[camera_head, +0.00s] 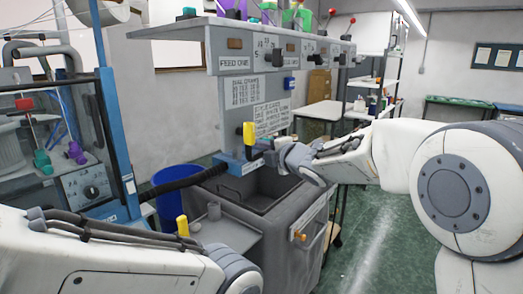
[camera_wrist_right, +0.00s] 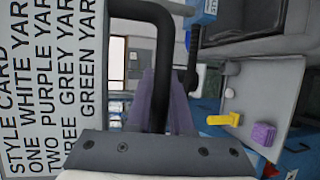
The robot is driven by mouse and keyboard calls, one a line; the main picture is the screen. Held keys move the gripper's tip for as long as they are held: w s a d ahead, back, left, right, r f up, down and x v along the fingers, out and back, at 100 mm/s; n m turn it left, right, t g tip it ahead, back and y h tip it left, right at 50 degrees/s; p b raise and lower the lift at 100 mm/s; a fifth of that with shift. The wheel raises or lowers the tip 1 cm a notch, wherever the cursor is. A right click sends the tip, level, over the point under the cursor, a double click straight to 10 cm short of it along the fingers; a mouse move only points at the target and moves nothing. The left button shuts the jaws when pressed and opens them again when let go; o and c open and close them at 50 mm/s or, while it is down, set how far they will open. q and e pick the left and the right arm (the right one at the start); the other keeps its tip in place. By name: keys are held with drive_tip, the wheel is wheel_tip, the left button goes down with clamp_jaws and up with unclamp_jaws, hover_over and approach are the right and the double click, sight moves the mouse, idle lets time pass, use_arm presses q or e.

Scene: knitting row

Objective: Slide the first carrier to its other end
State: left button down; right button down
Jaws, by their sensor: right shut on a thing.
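My right gripper (camera_head: 270,154) is at the front of the knitting machine, close to a yellow handle (camera_head: 250,134) by a blue bracket (camera_head: 238,163). In the right wrist view, my gripper (camera_wrist_right: 168,100) has its two purplish fingers closed about a dark bent bar (camera_wrist_right: 163,45). I cannot tell whether this bar belongs to the first carrier. Several small brown blocks (camera_head: 235,43) sit along the grey panel marked FEED ONE. My left arm crosses the lower left, and its gripper is outside the picture.
A style card (camera_wrist_right: 45,90) stands close at the left of the wrist view. A grey tray (camera_wrist_right: 285,85) holds a yellow piece (camera_wrist_right: 222,119) and a purple block (camera_wrist_right: 264,133). A blue bin (camera_head: 172,185) is beside the machine. The green floor at the right is open.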

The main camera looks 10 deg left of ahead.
drive_tip(key=shift+r, duration=0.55)
drive_tip(key=c, duration=0.8)
unclamp_jaws()
drive_tip(key=shift+f, duration=0.15)
drive_tip(key=shift+f, duration=0.1)
drive_tip(key=b+v, duration=0.1)
drive_tip(key=v, duration=0.9)
drive_tip(key=shift+s+d, duration=0.1)
drive_tip(key=shift+d, duration=0.1)
drive_tip(key=shift+f, duration=0.1)
